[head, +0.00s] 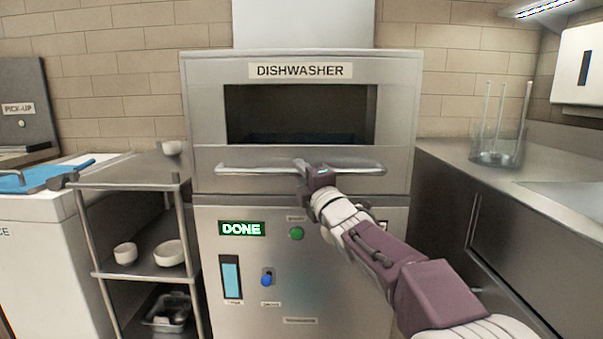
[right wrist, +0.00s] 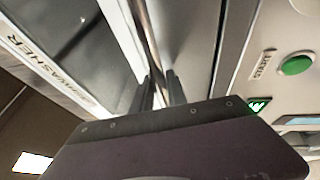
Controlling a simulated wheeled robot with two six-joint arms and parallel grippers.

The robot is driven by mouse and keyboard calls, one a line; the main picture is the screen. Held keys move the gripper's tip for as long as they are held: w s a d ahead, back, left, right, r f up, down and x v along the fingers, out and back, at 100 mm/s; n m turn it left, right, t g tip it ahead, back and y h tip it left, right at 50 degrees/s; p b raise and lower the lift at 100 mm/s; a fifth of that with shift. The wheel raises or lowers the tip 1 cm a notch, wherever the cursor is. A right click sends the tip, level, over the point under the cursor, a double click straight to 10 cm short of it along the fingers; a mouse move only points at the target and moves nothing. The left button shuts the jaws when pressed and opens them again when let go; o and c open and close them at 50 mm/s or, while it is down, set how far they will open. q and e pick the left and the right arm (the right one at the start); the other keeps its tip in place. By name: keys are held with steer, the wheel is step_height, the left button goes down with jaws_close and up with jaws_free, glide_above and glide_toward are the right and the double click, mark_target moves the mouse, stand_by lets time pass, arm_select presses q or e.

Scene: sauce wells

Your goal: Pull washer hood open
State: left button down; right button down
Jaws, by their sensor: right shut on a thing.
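The washer hood (head: 398,160) is a steel front labelled DISHWASHER, with a dark window-like opening. A horizontal bar handle (head: 245,168) runs across its lower part, above the control panel. My right gripper (head: 302,167) is shut on the handle near its middle. In the right wrist view, the handle (right wrist: 150,35) passes between the two fingers of the right gripper (right wrist: 158,88). My left gripper is not in view.
Below the hood are a green DONE sign (head: 241,228), a green button (head: 296,233) and a blue knob (head: 267,277). A rack (head: 130,185) with bowls stands at left. A counter (head: 470,175) with a clear container (head: 497,150) stands at right.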

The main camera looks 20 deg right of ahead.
stand_by(0.8)
step_height(320, 180, up, 32)
steer(key=p, duration=2.8)
steer(key=shift+r, duration=0.25)
steer(key=c, duration=1.3)
jaws_free()
steer(key=shift+f, duration=0.1)
